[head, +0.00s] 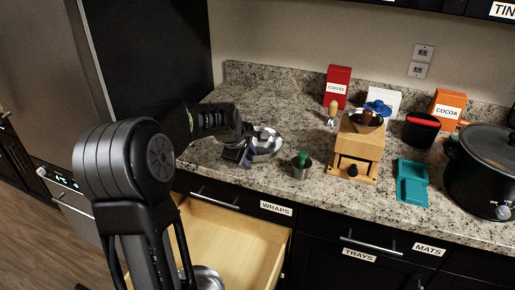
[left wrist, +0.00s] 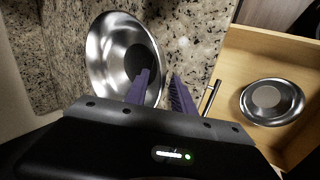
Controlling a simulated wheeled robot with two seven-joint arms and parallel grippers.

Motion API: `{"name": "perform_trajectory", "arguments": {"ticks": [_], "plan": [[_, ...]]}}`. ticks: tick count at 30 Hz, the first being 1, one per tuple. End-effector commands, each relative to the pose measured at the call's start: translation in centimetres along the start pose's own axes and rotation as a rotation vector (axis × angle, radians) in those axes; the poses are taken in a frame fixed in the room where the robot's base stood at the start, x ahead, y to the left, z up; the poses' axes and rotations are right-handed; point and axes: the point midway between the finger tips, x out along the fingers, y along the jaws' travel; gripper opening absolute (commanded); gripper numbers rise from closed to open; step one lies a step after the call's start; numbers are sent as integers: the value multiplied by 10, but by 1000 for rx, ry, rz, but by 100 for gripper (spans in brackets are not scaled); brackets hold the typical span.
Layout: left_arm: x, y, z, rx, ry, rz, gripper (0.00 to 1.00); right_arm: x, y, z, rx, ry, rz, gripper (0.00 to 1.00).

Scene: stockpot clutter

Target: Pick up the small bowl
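A shiny metal bowl (head: 268,145) sits on the granite counter near its front left edge; it also shows large in the left wrist view (left wrist: 103,60). A second metal bowl (head: 207,280) lies in the open drawer and appears in the left wrist view (left wrist: 272,102). I cannot tell for sure which is smaller. My left gripper (head: 243,152) is at the counter bowl's near left side. In the left wrist view its purple fingers (left wrist: 160,76) are apart, with the bowl's rim between them in the picture; contact is unclear. My right gripper is out of view.
The open wooden drawer (head: 270,236) juts out below the counter. A metal cup with a green top (head: 302,168), a wooden grinder (head: 358,150), a teal tray (head: 411,182) and a black pot (head: 478,180) stand to the right.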

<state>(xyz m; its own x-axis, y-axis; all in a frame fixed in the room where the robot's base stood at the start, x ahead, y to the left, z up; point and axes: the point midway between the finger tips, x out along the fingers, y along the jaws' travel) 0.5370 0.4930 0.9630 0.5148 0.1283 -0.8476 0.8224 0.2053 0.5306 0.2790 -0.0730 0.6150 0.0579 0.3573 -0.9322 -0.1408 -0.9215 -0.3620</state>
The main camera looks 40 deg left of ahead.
Motion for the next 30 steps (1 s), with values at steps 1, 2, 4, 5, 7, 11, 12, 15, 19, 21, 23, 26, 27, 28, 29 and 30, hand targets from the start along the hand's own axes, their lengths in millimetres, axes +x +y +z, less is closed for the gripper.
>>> {"name": "perform_trajectory", "arguments": {"ticks": [1, 2, 4, 5, 7, 11, 12, 15, 19, 21, 23, 26, 27, 28, 29, 30], "plan": [[0, 0, 0, 0, 0, 0, 25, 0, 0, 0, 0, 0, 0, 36], [0, 0, 0, 0, 0, 0, 22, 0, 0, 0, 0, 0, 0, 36], [0, 0, 0, 0, 0, 0, 17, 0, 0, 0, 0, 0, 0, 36], [0, 0, 0, 0, 0, 0, 14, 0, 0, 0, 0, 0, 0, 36], [0, 0, 0, 0, 0, 0, 8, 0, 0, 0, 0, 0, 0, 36], [0, 0, 0, 0, 0, 0, 0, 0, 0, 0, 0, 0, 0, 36], [0, 0, 0, 0, 0, 0, 0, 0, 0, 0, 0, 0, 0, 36], [0, 0, 0, 0, 0, 0, 0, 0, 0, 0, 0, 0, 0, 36], [0, 0, 0, 0, 0, 1, 0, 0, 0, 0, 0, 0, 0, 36], [0, 0, 0, 0, 0, 1, 0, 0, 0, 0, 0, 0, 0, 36], [0, 0, 0, 0, 0, 1, 0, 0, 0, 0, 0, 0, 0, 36], [0, 0, 0, 0, 0, 1, 0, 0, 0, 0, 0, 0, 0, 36], [0, 0, 0, 0, 0, 1, 0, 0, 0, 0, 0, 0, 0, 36], [0, 0, 0, 0, 0, 1, 0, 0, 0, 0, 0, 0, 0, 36], [0, 0, 0, 0, 0, 1, 0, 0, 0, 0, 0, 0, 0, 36], [0, 0, 0, 0, 0, 1, 0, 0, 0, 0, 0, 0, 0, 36]]}}
